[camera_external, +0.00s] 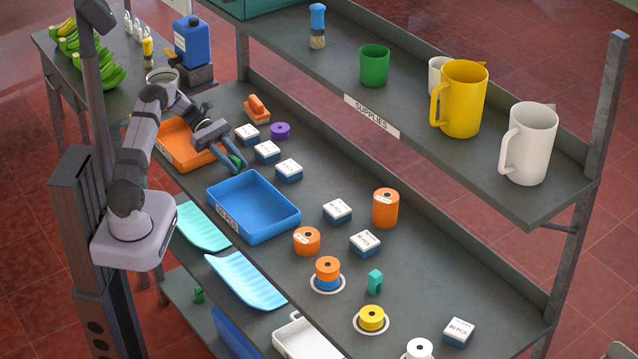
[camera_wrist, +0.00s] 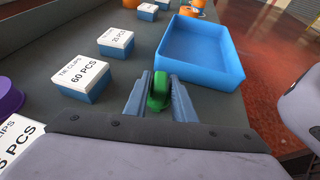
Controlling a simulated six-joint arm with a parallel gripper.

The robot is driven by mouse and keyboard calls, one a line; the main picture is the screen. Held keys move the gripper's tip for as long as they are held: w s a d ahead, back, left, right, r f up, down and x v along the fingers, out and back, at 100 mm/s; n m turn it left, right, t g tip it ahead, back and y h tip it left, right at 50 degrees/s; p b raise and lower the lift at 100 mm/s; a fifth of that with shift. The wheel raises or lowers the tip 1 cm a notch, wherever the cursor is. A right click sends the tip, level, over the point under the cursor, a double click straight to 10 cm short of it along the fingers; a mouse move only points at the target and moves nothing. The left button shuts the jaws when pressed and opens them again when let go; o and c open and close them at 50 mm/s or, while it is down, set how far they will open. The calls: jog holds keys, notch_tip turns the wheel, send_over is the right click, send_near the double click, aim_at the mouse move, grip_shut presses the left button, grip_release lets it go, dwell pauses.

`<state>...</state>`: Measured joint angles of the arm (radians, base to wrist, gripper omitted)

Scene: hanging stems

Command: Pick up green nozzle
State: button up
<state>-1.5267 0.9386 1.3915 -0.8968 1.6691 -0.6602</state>
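The green nozzle (camera_wrist: 158,91) shows in the wrist view as a rounded, bright green piece between the two blue-grey fingers of my gripper (camera_wrist: 160,94). The fingers appear to press on it from both sides. Its lower part is partly hidden by the gripper. In the external view my gripper (camera_external: 235,160) is over the shelf, between the orange tray and the blue tray. The nozzle is too small and covered there to make out clearly. Whether it is clear of the shelf I cannot tell.
The blue tray (camera_external: 281,216) is close to my gripper and empty. The orange tray (camera_external: 198,153) lies on the other side. Several labelled boxes (camera_external: 267,152) and a purple roll (camera_external: 281,131) stand behind. An upper shelf (camera_external: 428,137) with mugs overhangs the back.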

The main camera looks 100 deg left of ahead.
aim_at(234, 158)
grip_shut()
notch_tip(234, 158, up, 10)
jog(key=shift+r+b, duration=0.1)
jog(key=shift+b, duration=0.7)
